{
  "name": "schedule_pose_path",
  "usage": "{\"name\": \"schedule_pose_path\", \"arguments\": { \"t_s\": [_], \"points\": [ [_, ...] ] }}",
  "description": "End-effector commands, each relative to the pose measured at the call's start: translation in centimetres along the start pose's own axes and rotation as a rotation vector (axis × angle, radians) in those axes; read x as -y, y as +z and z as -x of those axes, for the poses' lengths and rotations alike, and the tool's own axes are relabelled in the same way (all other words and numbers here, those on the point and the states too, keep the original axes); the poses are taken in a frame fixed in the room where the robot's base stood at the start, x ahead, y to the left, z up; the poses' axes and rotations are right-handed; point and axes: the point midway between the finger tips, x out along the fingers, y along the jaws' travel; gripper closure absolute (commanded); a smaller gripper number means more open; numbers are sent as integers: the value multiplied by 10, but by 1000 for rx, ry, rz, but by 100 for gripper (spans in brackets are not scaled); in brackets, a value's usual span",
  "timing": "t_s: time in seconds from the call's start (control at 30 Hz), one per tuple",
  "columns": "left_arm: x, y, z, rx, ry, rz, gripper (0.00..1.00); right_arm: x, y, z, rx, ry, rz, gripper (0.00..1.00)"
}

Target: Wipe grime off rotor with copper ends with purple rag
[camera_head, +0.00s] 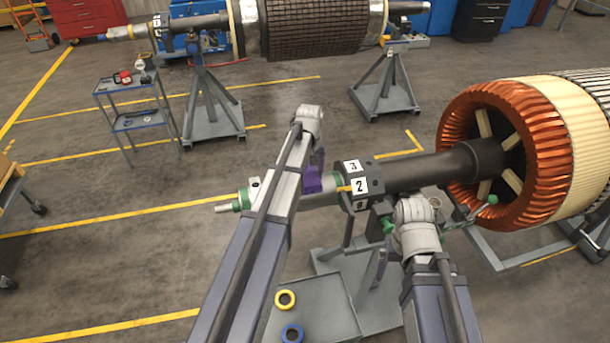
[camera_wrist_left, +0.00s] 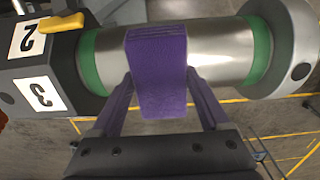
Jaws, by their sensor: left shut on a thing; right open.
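The rotor with copper ends (camera_head: 505,155) lies across the right half of the head view, its orange copper winding facing the shaft. Its dark shaft (camera_head: 430,172) runs left through a numbered block (camera_head: 362,188) to a silver shaft section (camera_head: 320,193), with green bands seen in the left wrist view (camera_wrist_left: 220,52). My left gripper (camera_wrist_left: 160,80) is shut on the purple rag (camera_wrist_left: 157,70), which also shows in the head view (camera_head: 312,179). The rag lies over the silver section, apparently touching it. My right gripper (camera_head: 415,212) is open beside the shaft; its fingers are mostly hidden.
A grey tray (camera_head: 330,310) below holds a yellow ring (camera_head: 285,299) and a blue ring (camera_head: 292,333). A second rotor (camera_head: 310,28) on stands is at the back. A blue cart (camera_head: 133,100) stands back left.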

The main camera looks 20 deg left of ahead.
Motion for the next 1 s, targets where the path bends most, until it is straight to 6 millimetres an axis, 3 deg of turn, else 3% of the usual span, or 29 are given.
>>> {"name": "schedule_pose_path", "arguments": {
  "t_s": [0.27,0.7,1.0],
  "points": [
    [1,0,2,0,2,0,66,0,0,2,0,0,0,0],
    [33,1,-2,0,0,2,66,0,0,-2,0,0,0,0],
    [38,0,-2,0,-2,2,66,0,0,-2,0,0,0,0]
  ]
}}
